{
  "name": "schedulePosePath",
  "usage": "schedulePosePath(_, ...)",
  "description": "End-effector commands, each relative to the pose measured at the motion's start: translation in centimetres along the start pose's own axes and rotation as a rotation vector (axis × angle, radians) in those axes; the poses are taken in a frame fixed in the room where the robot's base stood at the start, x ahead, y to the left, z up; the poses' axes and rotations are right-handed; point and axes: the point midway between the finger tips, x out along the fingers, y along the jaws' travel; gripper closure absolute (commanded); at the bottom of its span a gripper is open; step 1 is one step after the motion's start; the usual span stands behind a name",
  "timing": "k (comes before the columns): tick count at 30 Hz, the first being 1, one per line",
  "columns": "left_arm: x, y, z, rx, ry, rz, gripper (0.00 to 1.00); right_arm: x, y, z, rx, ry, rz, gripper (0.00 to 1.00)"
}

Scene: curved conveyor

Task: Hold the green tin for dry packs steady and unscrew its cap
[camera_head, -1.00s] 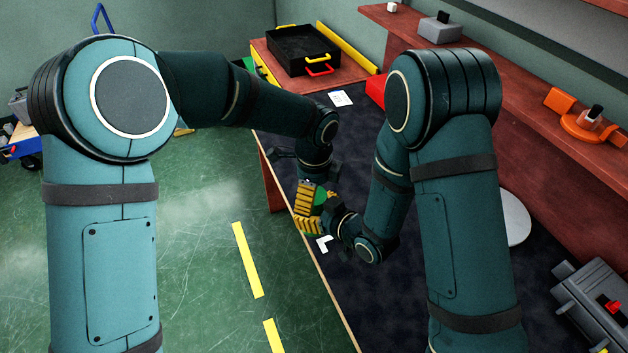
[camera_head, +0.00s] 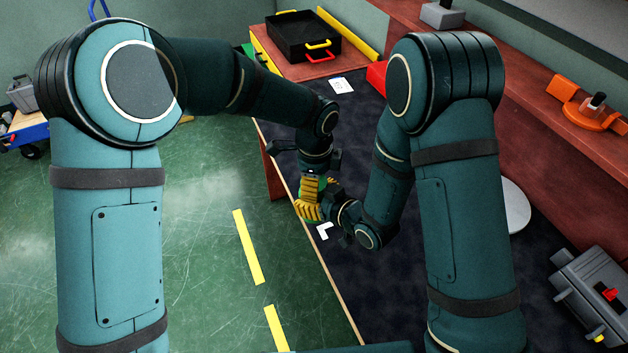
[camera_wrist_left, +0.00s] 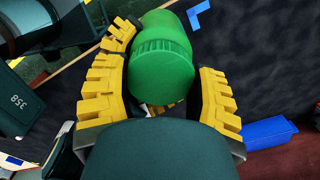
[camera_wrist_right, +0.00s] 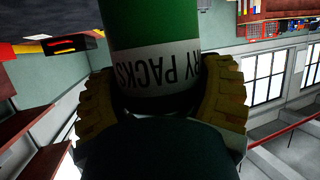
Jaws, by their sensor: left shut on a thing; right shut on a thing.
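The green tin (camera_wrist_right: 155,50) is held between the yellow fingers of my right gripper (camera_wrist_right: 160,95); its white label reads "...RY PACKS" upside down. In the left wrist view the tin's ribbed green cap (camera_wrist_left: 160,75) lies between the yellow fingers of my left gripper (camera_wrist_left: 162,100), which is shut on it. In the head view my left gripper (camera_head: 312,188) comes down from above, and my right gripper (camera_head: 308,211) is just below it. The two sets of fingers hide nearly all of the tin there.
The grippers are at the left edge of the dark table (camera_head: 420,290). A black tray (camera_head: 303,42) stands at the back, an orange fixture (camera_head: 590,115) on the right shelf, and a grey device (camera_head: 595,295) at the lower right.

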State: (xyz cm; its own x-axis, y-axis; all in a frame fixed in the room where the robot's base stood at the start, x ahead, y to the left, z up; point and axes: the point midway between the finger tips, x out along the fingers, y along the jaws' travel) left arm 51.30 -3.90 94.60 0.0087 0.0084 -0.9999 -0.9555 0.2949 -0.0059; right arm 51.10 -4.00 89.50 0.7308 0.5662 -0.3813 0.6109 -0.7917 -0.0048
Motion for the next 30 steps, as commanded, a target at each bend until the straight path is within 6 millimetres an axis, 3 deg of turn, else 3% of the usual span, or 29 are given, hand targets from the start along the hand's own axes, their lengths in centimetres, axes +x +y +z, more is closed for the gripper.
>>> schedulePosePath(4,0.0,0.0,0.0,-0.103,0.0,0.001,0.83,0.0,0.0,0.0,0.0,0.001,0.001,1.0)
schedulePosePath(12,0.0,0.0,0.0,-0.11,0.001,0.001,0.83,0.0,0.0,0.0,0.0,0.001,0.001,1.0)
schedulePosePath(13,0.0,0.0,0.0,-0.11,0.001,0.001,0.27,0.0,0.0,0.0,0.0,0.001,0.001,1.0)
schedulePosePath(15,0.0,0.0,0.0,-0.11,0.001,0.001,0.11,0.0,0.0,0.0,0.0,0.001,0.001,1.0)
schedulePosePath(24,-0.1,0.0,0.0,-0.109,0.001,0.0,0.11,0.0,0.0,0.0,0.0,0.001,0.001,1.0)
schedulePosePath(30,-2.4,-0.1,0.0,-0.109,0.002,-0.003,0.11,0.0,0.0,0.0,0.0,0.001,0.0,1.0)
